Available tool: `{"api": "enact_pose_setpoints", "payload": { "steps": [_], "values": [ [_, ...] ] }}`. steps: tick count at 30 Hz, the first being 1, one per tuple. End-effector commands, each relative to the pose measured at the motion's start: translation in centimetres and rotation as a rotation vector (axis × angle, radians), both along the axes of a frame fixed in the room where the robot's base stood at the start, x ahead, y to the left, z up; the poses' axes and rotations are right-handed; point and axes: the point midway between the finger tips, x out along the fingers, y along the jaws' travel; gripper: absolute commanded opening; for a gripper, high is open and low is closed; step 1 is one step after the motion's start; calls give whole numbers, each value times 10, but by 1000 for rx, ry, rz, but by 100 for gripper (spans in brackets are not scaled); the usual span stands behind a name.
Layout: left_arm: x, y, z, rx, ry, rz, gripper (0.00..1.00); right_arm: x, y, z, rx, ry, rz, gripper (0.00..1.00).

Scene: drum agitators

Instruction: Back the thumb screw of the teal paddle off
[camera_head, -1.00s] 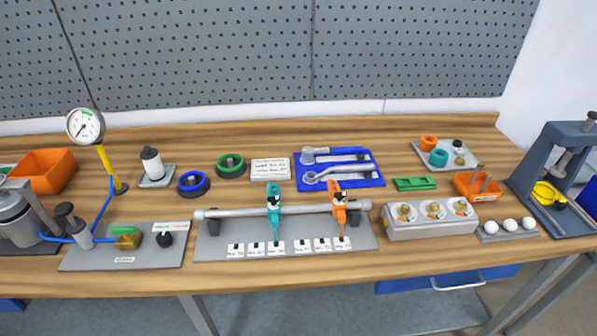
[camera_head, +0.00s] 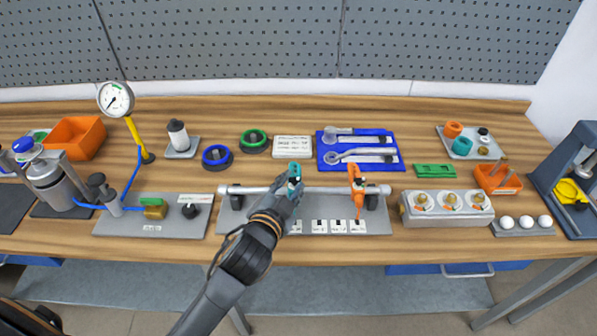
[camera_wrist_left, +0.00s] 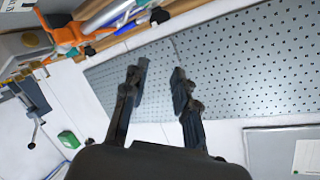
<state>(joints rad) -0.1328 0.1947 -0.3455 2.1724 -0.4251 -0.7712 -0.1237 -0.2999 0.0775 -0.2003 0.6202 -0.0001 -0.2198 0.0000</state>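The teal paddle (camera_head: 294,172) stands clamped on a horizontal silver bar (camera_head: 335,190) on a grey base, left of the orange paddle (camera_head: 357,188). My left gripper (camera_head: 290,194) is in front of the teal paddle and covers its lower part. I cannot tell whether they touch. The thumb screw of the teal paddle is not clearly visible. In the left wrist view my left gripper (camera_wrist_left: 160,90) has its fingers apart with nothing between them, only the pegboard behind. My right gripper is not in view.
White label cards (camera_head: 338,227) lie in front of the bar. A blue tray (camera_head: 391,167) with wrenches is behind it. A grey block with brass fittings (camera_head: 410,213) stands right, a gauge assembly (camera_head: 116,98) left. The pegboard (camera_head: 230,40) rises behind the bench.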

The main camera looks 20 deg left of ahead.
Motion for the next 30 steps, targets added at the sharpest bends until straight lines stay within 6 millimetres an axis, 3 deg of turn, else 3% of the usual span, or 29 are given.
{"api": "enact_pose_setpoints", "payload": {
  "steps": [1,3,5,6,9,12,15,19,23,26,27,30],
  "values": [
    [20,-15,30,64,-124,-56,28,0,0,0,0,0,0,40],
    [40,-42,74,172,-316,-149,28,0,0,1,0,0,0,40],
    [50,-72,113,281,-492,-243,28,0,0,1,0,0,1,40],
    [53,-93,135,360,-607,-309,28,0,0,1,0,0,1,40],
    [46,-148,178,566,-883,-487,28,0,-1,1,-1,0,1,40],
    [29,-200,195,792,-1131,-685,28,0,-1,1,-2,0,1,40],
    [10,-239,187,1034,-1344,-908,28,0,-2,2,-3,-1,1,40],
    [-2,-258,147,1365,-1533,-1246,28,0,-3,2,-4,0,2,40],
    [10,-231,96,1698,-1584,-1644,28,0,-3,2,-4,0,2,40],
    [33,-178,68,1923,-1486,-1989,28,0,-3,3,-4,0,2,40],
    [43,-152,63,-1876,1328,1997,28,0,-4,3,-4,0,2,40],
    [63,-88,65,-1761,986,2020,28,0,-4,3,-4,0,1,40]
  ]
}}
